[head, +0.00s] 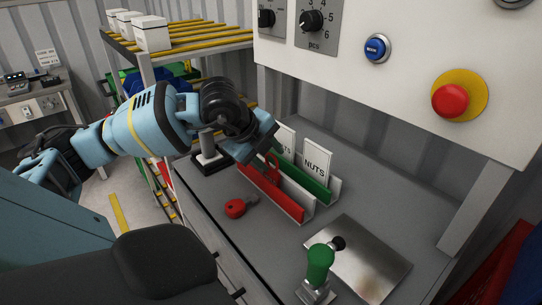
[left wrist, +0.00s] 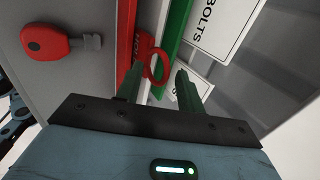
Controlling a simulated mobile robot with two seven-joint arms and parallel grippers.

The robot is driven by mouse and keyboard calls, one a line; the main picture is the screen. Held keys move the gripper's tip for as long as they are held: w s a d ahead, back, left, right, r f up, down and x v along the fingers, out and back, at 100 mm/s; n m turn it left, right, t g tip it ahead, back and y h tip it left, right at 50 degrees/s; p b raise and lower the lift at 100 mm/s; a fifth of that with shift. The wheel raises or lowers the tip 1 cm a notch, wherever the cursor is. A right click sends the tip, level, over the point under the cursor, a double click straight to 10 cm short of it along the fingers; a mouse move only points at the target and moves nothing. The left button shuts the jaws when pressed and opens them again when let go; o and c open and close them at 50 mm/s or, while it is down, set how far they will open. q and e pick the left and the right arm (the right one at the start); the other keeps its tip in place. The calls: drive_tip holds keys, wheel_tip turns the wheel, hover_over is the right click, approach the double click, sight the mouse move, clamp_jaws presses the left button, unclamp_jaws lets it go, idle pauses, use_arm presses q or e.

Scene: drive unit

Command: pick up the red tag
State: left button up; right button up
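The red tag (head: 270,167) stands in the red-fronted slot of the card rack (head: 290,203) on the grey bench. In the left wrist view its red ring-shaped top (left wrist: 146,57) shows near the finger tips. My left gripper (head: 262,155) is above the rack, next to the tag. In the left wrist view the fingers of my left gripper (left wrist: 158,80) are apart, with the ring just beyond and between their tips. I cannot tell whether they touch it. My right gripper is not in view.
White cards, one lettered NUTS (head: 317,160), stand behind the tag. A red key (head: 235,208) lies left of the rack. A green-handled lever (head: 320,264) and metal plate (head: 358,262) are in front. A control panel with a red button (head: 450,100) overhangs the bench.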

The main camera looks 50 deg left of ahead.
use_arm(q)
clamp_jaws()
idle(0.3)
drive_tip(key=shift+f, duration=0.1)
wheel_tip(320, 180, up, 10)
drive_tip(key=shift+p, duration=0.4)
